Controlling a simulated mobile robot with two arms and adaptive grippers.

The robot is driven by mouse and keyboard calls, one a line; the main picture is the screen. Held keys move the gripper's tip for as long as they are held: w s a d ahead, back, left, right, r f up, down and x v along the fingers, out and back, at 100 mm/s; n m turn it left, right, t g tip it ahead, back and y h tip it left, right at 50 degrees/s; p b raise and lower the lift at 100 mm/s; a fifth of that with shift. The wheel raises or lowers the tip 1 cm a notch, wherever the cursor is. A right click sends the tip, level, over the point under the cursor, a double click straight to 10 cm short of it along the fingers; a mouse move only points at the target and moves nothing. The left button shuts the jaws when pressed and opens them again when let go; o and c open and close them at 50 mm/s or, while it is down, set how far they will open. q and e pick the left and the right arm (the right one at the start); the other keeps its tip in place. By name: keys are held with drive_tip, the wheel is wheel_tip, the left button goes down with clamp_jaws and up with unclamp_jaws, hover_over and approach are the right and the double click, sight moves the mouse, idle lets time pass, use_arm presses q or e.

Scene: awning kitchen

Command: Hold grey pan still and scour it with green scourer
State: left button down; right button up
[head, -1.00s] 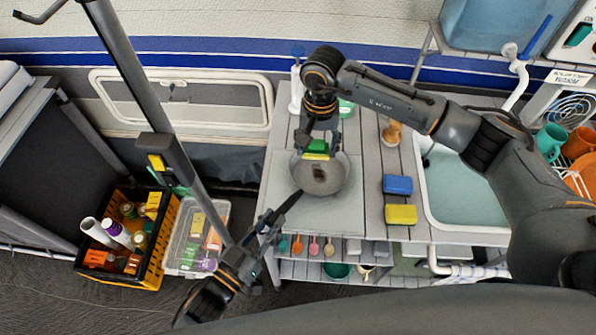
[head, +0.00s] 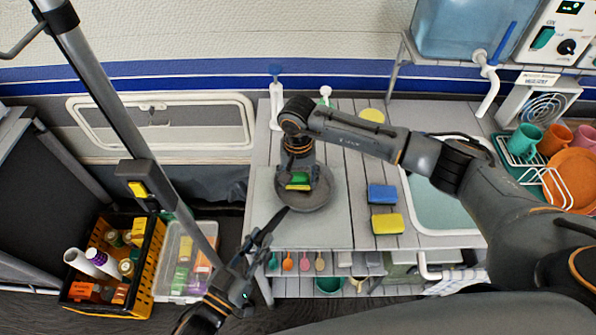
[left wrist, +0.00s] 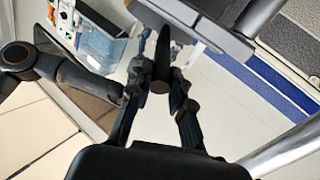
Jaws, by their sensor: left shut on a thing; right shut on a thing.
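The grey pan (head: 318,196) lies on a pale board on the slatted counter, with its dark handle (head: 275,222) pointing to the front left. My left gripper (head: 262,240) is shut on the handle. In the left wrist view the handle (left wrist: 161,72) shows between the fingers of my left gripper (left wrist: 162,88). My right gripper (head: 299,170) is above the pan, shut on the green scourer (head: 298,178), which has a yellow layer beneath. The scourer is over the left-middle part of the pan; its contact with the pan is hard to tell.
A blue sponge (head: 382,194) and a yellow sponge (head: 387,224) lie right of the pan. Beyond them is the sink (head: 440,212). A white bottle (head: 276,108) stands at the back. A black-and-yellow crate (head: 147,270) and a clear bin (head: 172,245) are on the floor at left.

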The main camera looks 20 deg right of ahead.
drive_tip(key=shift+s+d+f, duration=0.2)
drive_tip(key=shift+s+f, duration=0.05)
drive_tip(key=shift+f, duration=0.25)
drive_tip(key=shift+s+d, duration=1)
drive_tip(key=shift+s, duration=0.1)
drive_tip(key=shift+w+a+r, duration=0.1)
drive_tip(key=shift+w+a, duration=1.15)
drive_tip(key=shift+w, duration=0.15)
drive_tip(key=shift+s+r, duration=0.1)
drive_tip(key=shift+r, duration=3.85)
wheel_tip(320, 180, up, 6)
hover_over(310, 194)
drive_tip(key=w+a, duration=0.3)
drive_tip(key=shift+s+d, duration=0.2)
drive_tip(key=shift+d, duration=0.05)
use_arm(q)
drive_tip(key=c, duration=1.1)
unclamp_jaws()
drive_tip(key=shift+c, duration=0.2)
drive_tip(key=shift+a, duration=0.1)
